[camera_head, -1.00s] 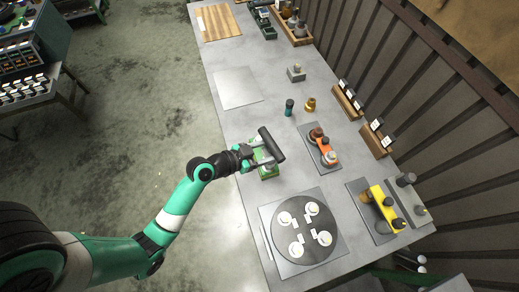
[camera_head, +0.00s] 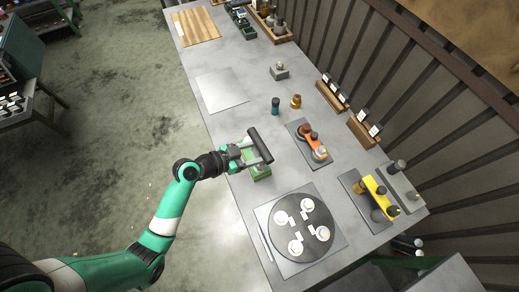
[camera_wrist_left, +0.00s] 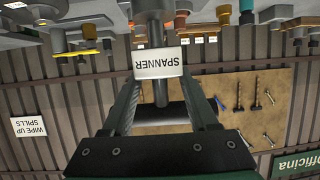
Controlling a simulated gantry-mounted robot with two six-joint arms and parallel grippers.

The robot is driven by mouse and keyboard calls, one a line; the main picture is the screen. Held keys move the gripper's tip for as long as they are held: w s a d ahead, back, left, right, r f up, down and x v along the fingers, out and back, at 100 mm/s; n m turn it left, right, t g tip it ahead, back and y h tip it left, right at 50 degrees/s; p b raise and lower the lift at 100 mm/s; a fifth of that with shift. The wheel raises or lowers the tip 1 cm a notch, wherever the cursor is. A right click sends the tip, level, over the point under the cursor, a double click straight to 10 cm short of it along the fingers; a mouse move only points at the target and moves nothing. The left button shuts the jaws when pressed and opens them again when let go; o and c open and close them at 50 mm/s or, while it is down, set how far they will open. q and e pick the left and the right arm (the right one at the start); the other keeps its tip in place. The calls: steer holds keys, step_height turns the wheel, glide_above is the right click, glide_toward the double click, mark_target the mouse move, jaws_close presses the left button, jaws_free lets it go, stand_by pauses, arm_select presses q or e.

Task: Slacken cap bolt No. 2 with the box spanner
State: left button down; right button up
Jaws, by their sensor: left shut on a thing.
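My left gripper (camera_head: 254,156) is shut on the box spanner (camera_head: 260,146), a dark cylinder held at the table's left edge, above a green block (camera_head: 261,173). In the left wrist view, which is upside down, the spanner's dark shaft (camera_wrist_left: 160,92) runs between the fingers and carries a white SPANNER label (camera_wrist_left: 158,63). A round dark plate (camera_head: 301,224) with several pale round caps and small white tags lies on a grey square base near the table's front. The tags are too small to read, so I cannot tell which is No. 2. The spanner is apart from the plate.
An orange fixture (camera_head: 313,146) and a yellow fixture (camera_head: 379,197) stand on grey plates to the right. A teal cylinder (camera_head: 275,106) and a brass piece (camera_head: 295,101) stand behind. A bare metal sheet (camera_head: 221,91) lies farther back. A ribbed wall borders the right side.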

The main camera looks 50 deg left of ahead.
arm_select(q)
steer(key=shift+f, duration=0.15)
steer(key=shift+f+b, duration=1.45)
steer(key=shift+b, duration=0.25)
steer(key=shift+d+n+t+y, duration=0.1)
steer(key=shift+n+t+y, duration=0.3)
steer(key=shift+n+y, duration=1.6)
steer(key=shift+y, duration=0.4)
steer(key=shift+n+g+y, duration=0.6)
steer(key=shift+n+y, duration=1.3)
steer(key=shift+y, duration=0.1)
steer(key=shift+r+p, duration=0.1)
steer(key=shift+p, duration=0.4)
steer(key=shift+m+h, duration=0.3)
